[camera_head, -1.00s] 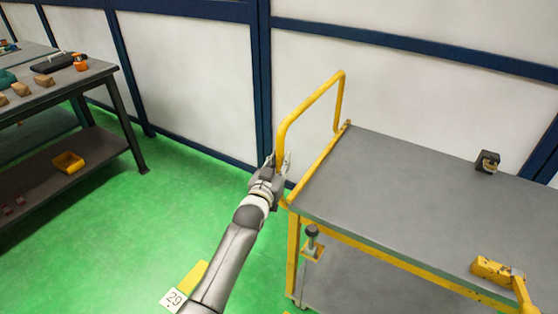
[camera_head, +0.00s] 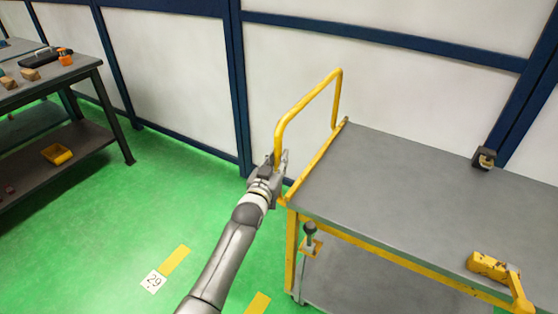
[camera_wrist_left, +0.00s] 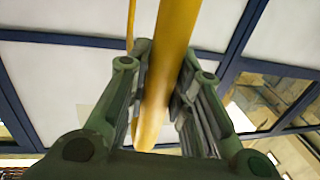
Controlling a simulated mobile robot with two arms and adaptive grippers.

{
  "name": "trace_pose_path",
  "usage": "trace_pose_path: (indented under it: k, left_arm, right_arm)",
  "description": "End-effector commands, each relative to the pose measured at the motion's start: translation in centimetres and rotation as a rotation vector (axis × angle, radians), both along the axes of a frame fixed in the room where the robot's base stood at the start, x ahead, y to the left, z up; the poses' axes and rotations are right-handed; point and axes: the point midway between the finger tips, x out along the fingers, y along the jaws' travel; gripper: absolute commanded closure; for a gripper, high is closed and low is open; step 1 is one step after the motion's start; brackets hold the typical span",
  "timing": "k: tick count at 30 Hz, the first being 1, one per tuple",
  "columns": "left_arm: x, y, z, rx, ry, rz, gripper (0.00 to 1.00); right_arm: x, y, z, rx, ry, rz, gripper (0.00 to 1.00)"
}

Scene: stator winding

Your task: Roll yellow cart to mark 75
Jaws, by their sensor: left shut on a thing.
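The yellow cart (camera_head: 400,200) with a grey top stands at the right in the head view. Its yellow push handle (camera_head: 305,98) rises at its left end. My left gripper (camera_head: 278,162) is shut on the near upright of this handle. In the left wrist view the yellow bar (camera_wrist_left: 172,60) runs between the two fingers (camera_wrist_left: 160,95). A floor mark reading 29 (camera_head: 153,281) lies on the green floor left of the cart. Mark 75 does not show in these frames. My right gripper is not in view.
A workbench (camera_head: 70,80) with wooden blocks and tools stands at the left. A yellow bin (camera_head: 57,154) sits on its lower shelf. White wall panels (camera_head: 170,70) with blue posts run behind the cart. The green floor between bench and cart is free.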

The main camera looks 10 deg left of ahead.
Motion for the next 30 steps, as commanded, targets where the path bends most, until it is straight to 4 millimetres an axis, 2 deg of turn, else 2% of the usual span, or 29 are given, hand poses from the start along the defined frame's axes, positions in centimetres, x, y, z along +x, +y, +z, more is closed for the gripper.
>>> trace_pose_path:
  k: [4,5,9,18,22,26,30]
  left_arm:
    - [-0.1,-0.4,0.1,-0.002,-0.003,-0.005,1.00]
    - [-0.1,-0.4,0.1,-0.002,-0.003,-0.006,0.75]
    - [-0.1,-0.4,0.0,-0.002,-0.002,-0.005,0.57]
    - [-0.1,-0.2,0.0,-0.002,-0.001,-0.003,0.57]
    - [-0.6,-0.1,-0.1,-0.002,-0.001,-0.003,0.57]
    - [-2.0,0.1,-0.1,-0.002,0.000,-0.003,0.57]
    - [-4.4,0.4,-0.2,-0.001,0.001,-0.003,0.57]
  right_arm:
    - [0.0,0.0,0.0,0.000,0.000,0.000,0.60]
    - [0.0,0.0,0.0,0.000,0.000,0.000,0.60]
    - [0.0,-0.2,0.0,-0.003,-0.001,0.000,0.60]
    - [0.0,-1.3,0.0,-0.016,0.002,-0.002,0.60]
    - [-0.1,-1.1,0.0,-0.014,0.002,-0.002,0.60]
    - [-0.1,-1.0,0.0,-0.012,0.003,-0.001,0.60]
    - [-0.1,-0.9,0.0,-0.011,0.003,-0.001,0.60]
